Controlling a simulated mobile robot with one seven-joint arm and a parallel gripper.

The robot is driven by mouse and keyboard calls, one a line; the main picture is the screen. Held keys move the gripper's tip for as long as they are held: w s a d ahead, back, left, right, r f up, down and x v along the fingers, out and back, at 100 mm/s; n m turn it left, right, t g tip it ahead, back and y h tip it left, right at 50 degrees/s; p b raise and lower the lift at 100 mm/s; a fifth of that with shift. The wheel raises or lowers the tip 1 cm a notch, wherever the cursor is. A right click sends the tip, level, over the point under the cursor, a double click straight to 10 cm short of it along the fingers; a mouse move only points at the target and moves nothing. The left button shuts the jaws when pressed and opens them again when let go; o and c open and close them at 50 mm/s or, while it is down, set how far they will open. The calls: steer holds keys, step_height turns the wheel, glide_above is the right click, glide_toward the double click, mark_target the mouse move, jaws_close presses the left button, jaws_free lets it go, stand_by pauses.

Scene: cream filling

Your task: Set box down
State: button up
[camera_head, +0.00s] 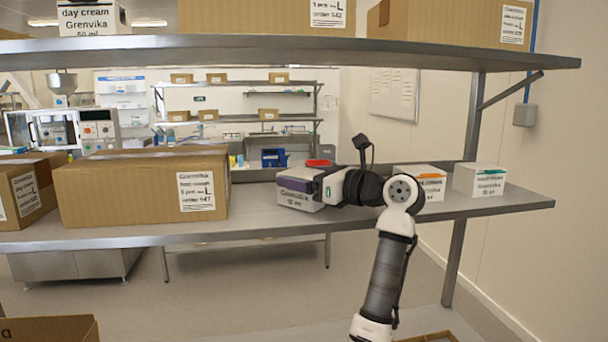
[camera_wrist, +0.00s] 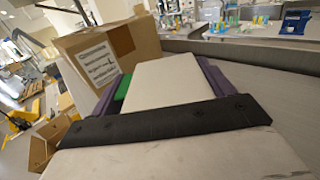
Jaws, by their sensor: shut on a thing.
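A small white box with a purple band (camera_head: 296,191) and Grenvika lettering is at the middle of the lower shelf. My gripper (camera_head: 322,183) reaches it from the right and is shut on it. The box looks upright and low over the shelf surface; I cannot tell whether its base touches.
The metal shelf (camera_head: 260,226) holds a large brown carton (camera_head: 130,190) left of the box. Two small white boxes, one with an orange band (camera_head: 428,185) and one with a teal band (camera_head: 480,181), stand right of my gripper. An upper shelf (camera_head: 300,50) runs above.

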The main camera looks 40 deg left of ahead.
steer(key=shift+f, duration=0.1)
steer(key=o, duration=1)
steer(key=shift+d, duration=0.1)
steer(key=d+b, duration=0.1)
steer(key=d, duration=0.2)
steer(key=d+b, duration=0.2)
steer(key=d, duration=0.2)
steer(key=w+d+b, duration=0.1)
steer(key=d, duration=0.2)
steer(key=shift+d+b, duration=0.3)
steer(key=shift+b, duration=0.1)
steer(key=shift+d, duration=0.6)
